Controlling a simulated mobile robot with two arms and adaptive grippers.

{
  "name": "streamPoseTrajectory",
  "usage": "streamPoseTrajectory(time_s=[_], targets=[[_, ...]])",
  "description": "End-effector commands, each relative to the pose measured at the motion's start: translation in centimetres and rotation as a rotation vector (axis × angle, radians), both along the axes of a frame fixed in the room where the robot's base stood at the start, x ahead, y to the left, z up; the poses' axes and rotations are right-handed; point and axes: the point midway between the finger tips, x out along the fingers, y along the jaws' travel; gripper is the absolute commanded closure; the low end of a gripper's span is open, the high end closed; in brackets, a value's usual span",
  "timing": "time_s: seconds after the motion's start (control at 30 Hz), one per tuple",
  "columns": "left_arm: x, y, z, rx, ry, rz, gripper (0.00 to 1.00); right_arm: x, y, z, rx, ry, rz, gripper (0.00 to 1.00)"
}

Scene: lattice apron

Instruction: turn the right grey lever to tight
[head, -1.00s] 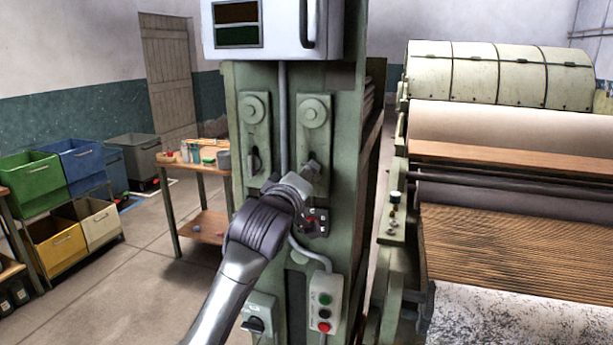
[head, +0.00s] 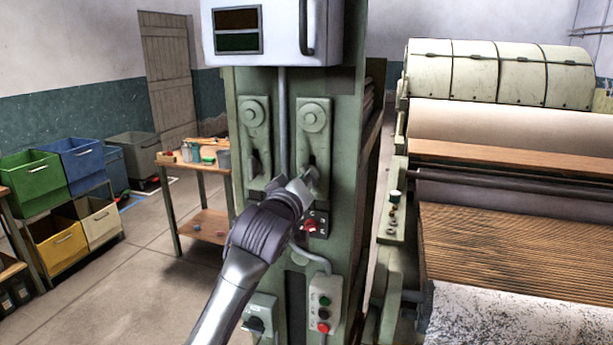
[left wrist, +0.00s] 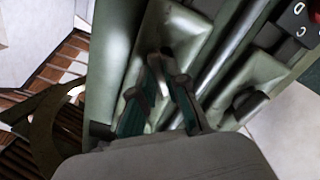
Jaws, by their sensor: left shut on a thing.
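The right grey lever (head: 314,169) sits on the right green plate of the machine's post, below a round boss. It is mostly hidden by my left gripper (head: 306,183) in the head view. In the left wrist view, my left gripper's two fingers (left wrist: 162,80) are close together around the lever's end (left wrist: 166,49), so it is shut on it. The left grey lever (head: 255,164) points roughly up and down on its own plate. It also shows in the left wrist view (left wrist: 246,104). I cannot read any tight marking. My right gripper is not in view.
A red switch (head: 310,226) sits just below my gripper, and a push-button box (head: 323,305) hangs lower on the post. A white cabinet (head: 275,32) juts out above. A wooden cart (head: 200,168) stands behind left; the big roller machine (head: 500,140) is at right.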

Motion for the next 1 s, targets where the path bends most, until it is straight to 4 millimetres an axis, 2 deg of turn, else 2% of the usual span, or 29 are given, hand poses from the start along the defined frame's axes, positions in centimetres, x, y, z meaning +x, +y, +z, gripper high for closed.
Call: streamPoseTrajectory(time_s=[0.5, 1.0], targets=[[0.0, 0.1, 0.1, 0.444, -0.144, 0.001, 1.00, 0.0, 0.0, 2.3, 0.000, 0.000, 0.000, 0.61], [0.0, 0.1, 0.1, 0.656, -0.214, 0.000, 1.00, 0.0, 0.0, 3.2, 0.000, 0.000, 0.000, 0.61]])
